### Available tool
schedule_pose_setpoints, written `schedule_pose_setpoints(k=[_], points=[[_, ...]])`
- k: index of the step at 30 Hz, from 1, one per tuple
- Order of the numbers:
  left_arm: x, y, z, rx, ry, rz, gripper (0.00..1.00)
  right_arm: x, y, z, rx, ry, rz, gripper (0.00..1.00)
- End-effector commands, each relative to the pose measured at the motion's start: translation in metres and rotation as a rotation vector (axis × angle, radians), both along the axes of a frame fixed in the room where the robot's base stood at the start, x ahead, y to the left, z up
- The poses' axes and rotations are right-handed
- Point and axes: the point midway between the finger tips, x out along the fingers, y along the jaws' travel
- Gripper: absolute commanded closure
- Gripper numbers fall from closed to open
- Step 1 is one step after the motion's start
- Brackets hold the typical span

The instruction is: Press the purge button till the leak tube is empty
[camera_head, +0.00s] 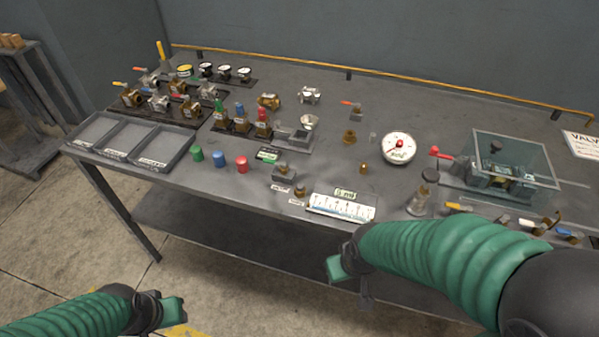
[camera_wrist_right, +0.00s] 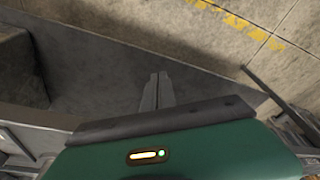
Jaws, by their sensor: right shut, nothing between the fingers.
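A clear upright cylinder with a dark cap (camera_head: 421,193) stands near the table's front edge, right of centre; it may be the leak tube, but its contents are too small to read. I cannot make out which part is the purge button. My right gripper (camera_head: 365,298) is in front of the table's front edge, left of and nearer than the cylinder, touching nothing. In the right wrist view its fingers (camera_wrist_right: 156,90) are together and empty. My left gripper (camera_head: 178,309) is low at the lower left, off the table; its fingers cannot be made out.
The table (camera_head: 330,140) carries a round gauge (camera_head: 398,148), a clear box (camera_head: 512,160) with a red-handled lever (camera_head: 437,152), and a white scale card (camera_head: 341,207). Trays (camera_head: 130,143) and several valves stand at the left. Small valves line the front right, beyond my right arm.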

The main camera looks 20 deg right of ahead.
Motion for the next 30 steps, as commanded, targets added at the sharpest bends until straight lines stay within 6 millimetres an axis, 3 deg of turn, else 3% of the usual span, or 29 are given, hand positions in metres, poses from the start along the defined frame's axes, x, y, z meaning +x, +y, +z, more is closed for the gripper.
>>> schedule_pose_setpoints(k=[2, 5, 9, 12, 16, 18, 21, 30], points=[[0.000, 0.000, 0.014, 0.000, 0.000, 0.001, 0.64, 0.008, 0.002, 0.015, 0.003, 0.002, -0.013, 1.00], [0.000, 0.000, 0.054, 0.000, 0.000, 0.001, 0.64, 0.033, 0.003, 0.057, 0.020, 0.019, -0.072, 1.00], [0.000, -0.001, 0.140, 0.000, -0.001, 0.001, 0.64, 0.094, 0.007, 0.138, 0.055, 0.069, -0.224, 1.00], [0.000, -0.001, 0.197, 0.000, -0.002, 0.001, 0.64, 0.137, 0.012, 0.187, 0.074, 0.107, -0.347, 1.00], [0.000, -0.001, 0.252, 0.000, -0.001, 0.001, 0.64, 0.181, 0.021, 0.229, 0.084, 0.145, -0.478, 1.00], [0.000, -0.002, 0.269, 0.000, -0.001, 0.001, 0.64, 0.196, 0.025, 0.240, 0.085, 0.160, -0.527, 1.00], [0.000, -0.002, 0.281, 0.000, -0.001, 0.001, 0.64, 0.209, 0.029, 0.246, 0.085, 0.169, -0.570, 1.00], [-0.001, -0.002, 0.277, 0.000, 0.000, 0.001, 0.64, 0.214, 0.031, 0.242, 0.087, 0.172, -0.587, 1.00]])
